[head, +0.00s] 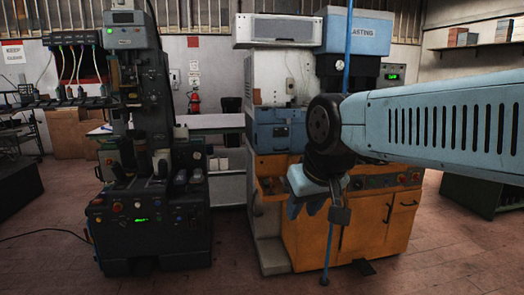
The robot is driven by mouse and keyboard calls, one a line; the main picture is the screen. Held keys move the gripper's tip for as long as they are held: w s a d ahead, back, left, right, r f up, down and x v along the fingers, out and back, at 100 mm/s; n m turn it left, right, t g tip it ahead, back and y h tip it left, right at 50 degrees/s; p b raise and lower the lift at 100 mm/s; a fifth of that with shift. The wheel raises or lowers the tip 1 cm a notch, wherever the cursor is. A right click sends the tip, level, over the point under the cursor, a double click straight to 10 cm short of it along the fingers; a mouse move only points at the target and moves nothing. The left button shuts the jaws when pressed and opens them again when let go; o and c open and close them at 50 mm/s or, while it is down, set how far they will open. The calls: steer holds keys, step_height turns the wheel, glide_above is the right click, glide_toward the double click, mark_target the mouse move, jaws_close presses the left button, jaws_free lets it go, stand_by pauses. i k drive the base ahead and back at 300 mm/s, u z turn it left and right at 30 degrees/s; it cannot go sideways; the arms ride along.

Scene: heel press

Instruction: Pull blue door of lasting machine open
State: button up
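The lasting machine (350,222) stands right of centre, with a blue head marked "LASTING" and an orange base. A blue front panel with a dark latch or handle, which looks like the blue door (278,130), sits on its left part above the orange base. It appears closed. My light blue arm reaches in from the right across the machine. My gripper (306,207) hangs below the dark wrist, pointing down, lower and to the right of the blue door and apart from it in the picture. The gap between its fingers is unclear. The arm hides the machine's middle.
A dark machine (148,200) with a control panel stands to the left. A pale bench (212,121) lies behind, between the machines. A thin blue rod (349,45) runs down past my wrist to near the floor. The wooden floor (215,282) in front is mostly clear.

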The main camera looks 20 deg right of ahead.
mark_target(270, 141)
steer(key=u, duration=0.2)
steer(key=i, duration=1.85)
steer(key=z, duration=0.9)
steer(key=k, duration=0.85)
steer(key=z, duration=0.25)
steer(key=i, duration=0.9)
steer(key=u, duration=0.1)
